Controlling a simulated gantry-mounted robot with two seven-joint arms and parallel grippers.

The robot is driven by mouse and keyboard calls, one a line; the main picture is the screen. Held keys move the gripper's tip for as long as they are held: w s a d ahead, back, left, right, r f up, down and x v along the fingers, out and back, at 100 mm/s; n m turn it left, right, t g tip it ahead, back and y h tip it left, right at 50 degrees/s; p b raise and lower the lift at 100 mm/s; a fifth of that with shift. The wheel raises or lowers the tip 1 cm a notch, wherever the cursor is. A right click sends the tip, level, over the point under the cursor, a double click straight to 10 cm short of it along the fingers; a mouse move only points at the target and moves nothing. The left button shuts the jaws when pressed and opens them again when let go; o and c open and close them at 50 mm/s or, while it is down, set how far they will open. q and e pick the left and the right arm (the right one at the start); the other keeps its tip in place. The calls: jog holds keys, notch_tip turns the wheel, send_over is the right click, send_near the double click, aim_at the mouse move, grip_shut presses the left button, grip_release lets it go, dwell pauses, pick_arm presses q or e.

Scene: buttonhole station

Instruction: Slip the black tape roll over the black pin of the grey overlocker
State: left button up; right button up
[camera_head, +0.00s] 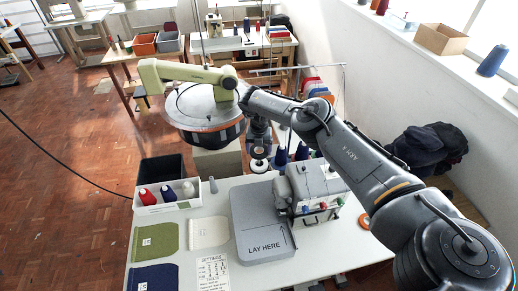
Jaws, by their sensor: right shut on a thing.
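The grey overlocker (318,183) stands on the white table, right of the grey "LAY HERE" plate. Its black pin is too small to make out in the head view. My right arm reaches in from the right, over the overlocker, and its gripper (259,151) points down above the back of the plate, left of the overlocker. It is shut on the black tape roll (259,166), a small dark ring with a pale middle, held apart from the machine. The fingers are small and partly hidden by the wrist. My left gripper is not in view.
Navy thread cones (281,157) stand behind the overlocker. The grey plate (262,238) is bare. A white tray of spools (166,207), green cloth (156,239) and navy cloth (153,278) lie left. An orange ring (363,221) lies right. A large round drum (203,108) stands behind.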

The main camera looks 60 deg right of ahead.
jog(key=shift+f+b, duration=1.25)
jog(key=shift+f, duration=0.4)
jog(key=shift+f+b, duration=1.55)
jog(key=shift+f, duration=0.15)
jog(key=o, duration=0.9)
notch_tip(320, 180, up, 11)
jog(key=p, duration=0.1)
